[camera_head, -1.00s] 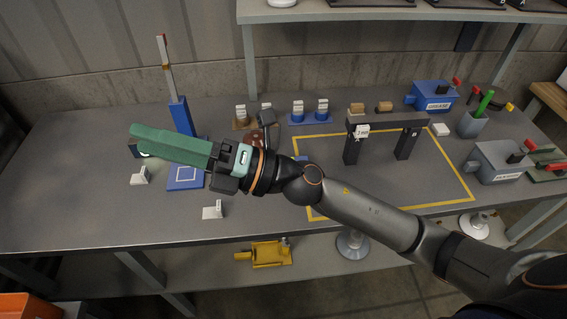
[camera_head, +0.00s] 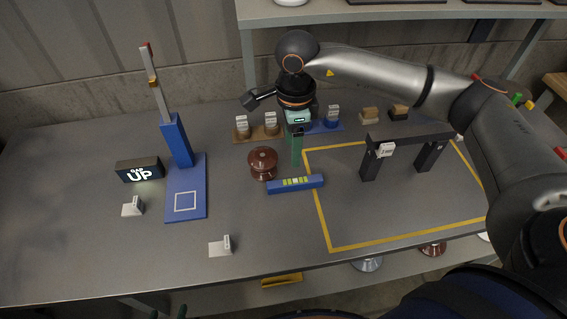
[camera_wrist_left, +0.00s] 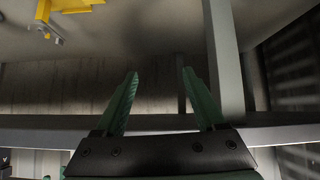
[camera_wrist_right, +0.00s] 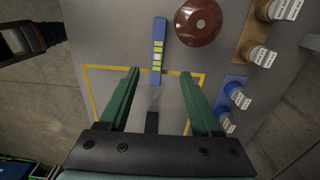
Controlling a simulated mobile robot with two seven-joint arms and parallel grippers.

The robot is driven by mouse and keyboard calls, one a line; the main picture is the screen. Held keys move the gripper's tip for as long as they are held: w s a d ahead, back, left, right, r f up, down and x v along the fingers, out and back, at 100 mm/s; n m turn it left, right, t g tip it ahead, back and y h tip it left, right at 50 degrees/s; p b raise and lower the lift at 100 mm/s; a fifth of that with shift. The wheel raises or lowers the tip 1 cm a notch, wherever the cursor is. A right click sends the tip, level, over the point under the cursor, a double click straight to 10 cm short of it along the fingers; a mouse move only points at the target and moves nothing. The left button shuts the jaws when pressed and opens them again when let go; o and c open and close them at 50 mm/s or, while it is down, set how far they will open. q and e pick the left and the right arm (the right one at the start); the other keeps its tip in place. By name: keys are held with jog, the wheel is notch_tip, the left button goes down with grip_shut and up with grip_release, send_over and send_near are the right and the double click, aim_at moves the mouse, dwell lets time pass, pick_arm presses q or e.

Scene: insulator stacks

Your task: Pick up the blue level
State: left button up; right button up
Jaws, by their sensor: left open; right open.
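In the right wrist view, the level (camera_wrist_right: 157,74) lies ahead between the lines of the open green fingers (camera_wrist_right: 158,84), with nothing held. How far the fingertips are above the table I cannot tell. My left gripper shows only as green tips (camera_head: 167,313) at the bottom edge of the head view. In the left wrist view it is open and empty (camera_wrist_left: 159,72).
A brown insulator disc (camera_head: 262,163) stands close left of the level. Small labelled insulators (camera_head: 271,123) stand behind. A dark bridge-like gauge (camera_head: 410,137) stands to the right. The front middle table is mostly clear.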

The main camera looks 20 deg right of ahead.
send_over(295, 181)
jog(key=f, duration=0.4)
jog(key=w+f, duration=0.1)
jog(key=f, duration=0.1)
jog(key=shift+a+f+p, duration=0.2)
jog(key=shift+p, duration=0.15)
jog(key=f, duration=0.3)
jog(key=s+f+p, duration=0.1)
jog(key=f, duration=0.1)
jog(key=shift+d+f, duration=0.2)
jog(key=shift+f, duration=0.3)
pick_arm(q)
jog(key=shift+s+r, duration=0.35)
jog(key=shift+r, duration=0.25)
pick_arm(e)
jog(key=shift+c, duration=0.3)
grip_shut()
jog(key=shift+r, duration=0.1)
